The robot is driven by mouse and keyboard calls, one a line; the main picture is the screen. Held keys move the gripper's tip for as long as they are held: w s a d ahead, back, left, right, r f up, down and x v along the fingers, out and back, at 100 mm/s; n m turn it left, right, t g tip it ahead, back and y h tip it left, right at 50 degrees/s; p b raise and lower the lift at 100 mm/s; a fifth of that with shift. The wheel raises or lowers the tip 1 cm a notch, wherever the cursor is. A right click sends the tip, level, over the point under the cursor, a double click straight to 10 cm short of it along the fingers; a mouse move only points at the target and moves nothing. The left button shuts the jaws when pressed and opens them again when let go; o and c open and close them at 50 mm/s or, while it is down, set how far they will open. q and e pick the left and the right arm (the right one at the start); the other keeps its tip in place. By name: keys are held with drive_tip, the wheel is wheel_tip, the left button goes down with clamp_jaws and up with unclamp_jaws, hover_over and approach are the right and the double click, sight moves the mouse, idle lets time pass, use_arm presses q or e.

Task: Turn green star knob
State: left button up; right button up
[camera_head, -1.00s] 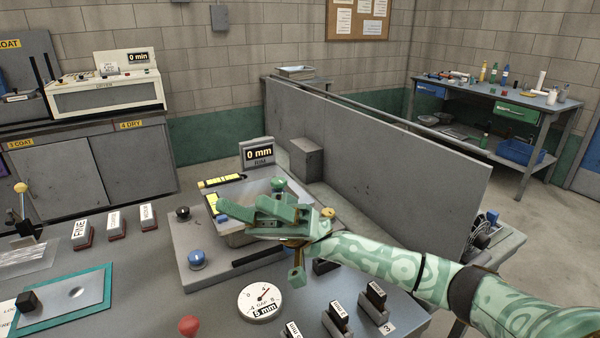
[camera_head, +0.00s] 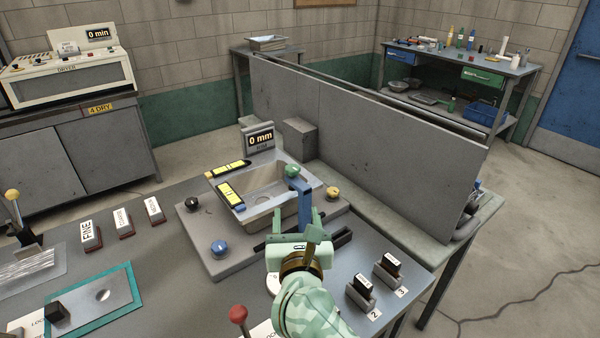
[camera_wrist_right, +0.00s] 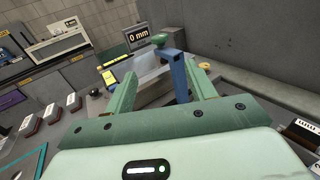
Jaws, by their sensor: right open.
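My right gripper (camera_head: 293,226) is open and points at the knob from the near side. In the right wrist view its fingers (camera_wrist_right: 163,74) stand apart, with the blue post (camera_wrist_right: 180,76) seen between them and nothing clearly gripped. The knob is a little beyond the fingertips; the exact gap is hard to tell. My left gripper is not in view.
Black (camera_head: 191,203), blue (camera_head: 218,248) and yellow (camera_head: 333,192) knobs stand at the other corners of the sink's base. A display reading 0 mm (camera_head: 260,139) stands behind. A grey partition (camera_head: 370,150) rises beyond, to the right.

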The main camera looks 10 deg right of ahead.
sight(293, 175)
drive_tip(key=w+b, duration=0.1)
drive_tip(key=w, duration=0.3)
drive_tip(key=w+d, duration=0.1)
drive_tip(key=w, duration=0.4)
drive_tip(key=w+d+b, duration=0.1)
drive_tip(key=w, duration=0.4)
drive_tip(key=shift+w+d+f+b, duration=0.15)
drive_tip(key=shift+d+b, duration=0.05)
drive_tip(key=shift+b, duration=0.15)
drive_tip(key=shift+w+d, duration=0.1)
drive_tip(key=shift+w, duration=0.5)
drive_tip(key=c, duration=1)
